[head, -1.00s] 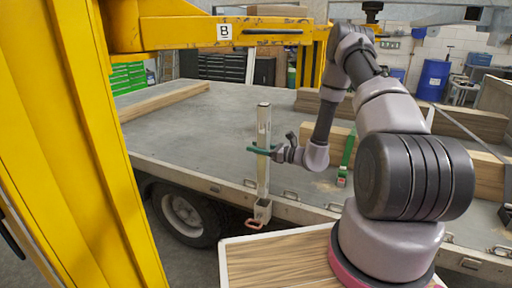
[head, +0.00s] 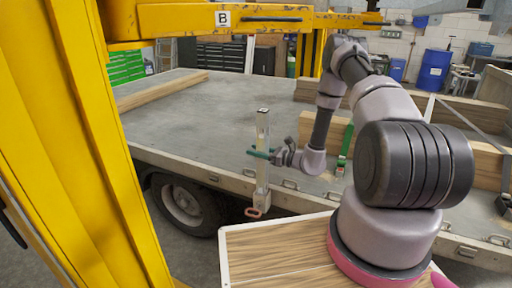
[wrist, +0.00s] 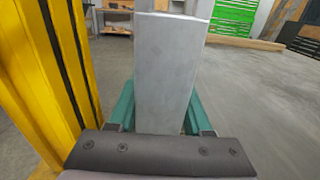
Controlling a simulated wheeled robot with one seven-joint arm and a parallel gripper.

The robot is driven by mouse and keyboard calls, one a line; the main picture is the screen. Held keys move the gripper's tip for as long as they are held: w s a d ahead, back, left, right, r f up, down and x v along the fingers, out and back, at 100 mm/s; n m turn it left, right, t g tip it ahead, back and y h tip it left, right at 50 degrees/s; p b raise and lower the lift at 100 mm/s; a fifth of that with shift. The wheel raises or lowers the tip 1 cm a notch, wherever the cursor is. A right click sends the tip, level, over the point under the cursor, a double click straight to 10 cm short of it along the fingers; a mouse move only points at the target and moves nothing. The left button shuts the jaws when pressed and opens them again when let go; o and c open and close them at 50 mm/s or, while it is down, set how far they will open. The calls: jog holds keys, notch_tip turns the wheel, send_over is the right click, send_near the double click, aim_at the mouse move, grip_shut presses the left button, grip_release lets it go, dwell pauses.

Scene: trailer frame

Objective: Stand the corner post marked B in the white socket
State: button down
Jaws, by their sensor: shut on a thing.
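The pale grey post (head: 262,132) stands upright at the near edge of the trailer bed. My gripper (head: 261,154) is shut around it at mid-height with green fingers. In the wrist view the post (wrist: 167,75) fills the middle between the fingers (wrist: 160,112). The light socket (head: 262,200) is on the trailer's side rail, with a red handle (head: 253,212) beside it. The post's lower end meets the socket's top in the picture; how deep it sits is hard to tell. I see no letter on the post; a B plate (head: 222,18) is on the yellow beam.
A yellow column (head: 75,140) and overhead beam (head: 175,22) rise on the left, close to the camera. The trailer bed (head: 200,110) is mostly clear, with a timber (head: 165,91) at far left and more timbers (head: 400,148) at right. A wheel (head: 183,203) is below.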

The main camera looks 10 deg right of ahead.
notch_tip(320, 180, down, 6)
jog(key=shift+f, duration=0.2)
dwell(0.7)
dwell(0.4)
jog(key=shift+c, duration=1.2)
grip_release()
jog(key=shift+d+f, duration=0.1)
